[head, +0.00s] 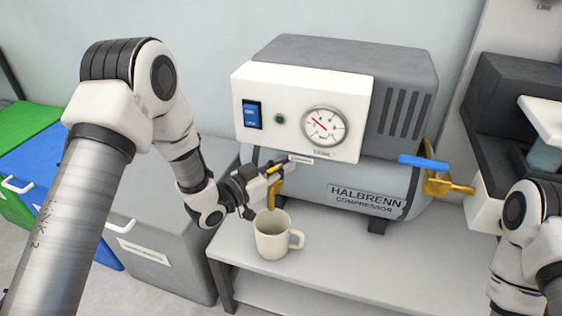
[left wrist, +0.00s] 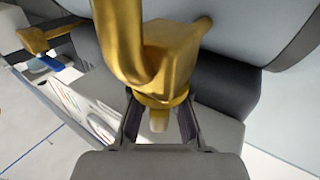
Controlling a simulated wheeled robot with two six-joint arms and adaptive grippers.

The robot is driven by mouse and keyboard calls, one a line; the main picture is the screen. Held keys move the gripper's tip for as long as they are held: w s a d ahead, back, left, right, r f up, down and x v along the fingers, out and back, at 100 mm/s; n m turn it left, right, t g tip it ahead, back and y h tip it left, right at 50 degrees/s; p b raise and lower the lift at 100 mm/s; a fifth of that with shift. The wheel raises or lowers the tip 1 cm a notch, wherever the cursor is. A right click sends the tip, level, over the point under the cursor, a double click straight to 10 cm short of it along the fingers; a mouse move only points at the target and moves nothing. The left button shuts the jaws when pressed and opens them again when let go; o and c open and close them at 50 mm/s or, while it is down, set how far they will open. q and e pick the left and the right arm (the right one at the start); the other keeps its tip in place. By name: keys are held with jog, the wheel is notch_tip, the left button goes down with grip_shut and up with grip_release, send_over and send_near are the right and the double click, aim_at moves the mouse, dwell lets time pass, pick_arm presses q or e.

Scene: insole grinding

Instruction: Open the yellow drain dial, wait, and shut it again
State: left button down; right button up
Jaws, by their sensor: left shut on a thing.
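In the head view the brass drain spout (head: 273,195) hangs under the left end of the compressor tank. A small yellow part of the drain dial (head: 274,168) shows beside my left gripper (head: 272,180), and the fingers hide most of it. In the left wrist view the brass drain body (left wrist: 172,60) fills the upper middle. My left gripper (left wrist: 159,120) has one finger on each side of the part below it and is shut on the dial. The dial's turn angle cannot be told. A white mug (head: 273,238) stands upright below the spout.
The compressor (head: 368,192) stands on a light bench (head: 340,255), with a gauge (head: 325,126) and a blue switch (head: 252,114) on its front panel. A blue-handled valve (head: 424,162) is at its right end. Grey, blue and green bins (head: 160,225) stand at left.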

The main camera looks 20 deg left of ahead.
pick_arm(q)
jog(key=shift+s+d+f+m+g+h+p, duration=0.1)
jog(key=shift+s+d+m+g+h+p, duration=0.2)
jog(key=shift+m+g+h, duration=1.55)
jog(key=shift+s+d+r+m+g+h+p, duration=0.1)
jog(key=shift+s+m+g+h+p, duration=0.55)
jog(key=shift+m+g, duration=2.05)
jog(key=shift+s+d+f+m+g+h+p, duration=0.15)
jog(key=shift+m+g+h, duration=1.25)
jog(key=shift+g, duration=1.85)
jog(key=c, duration=1.2)
grip_release()
jog(key=shift+o, duration=0.2)
jog(key=a, duration=1.2)
jog(key=shift+w, duration=0.35)
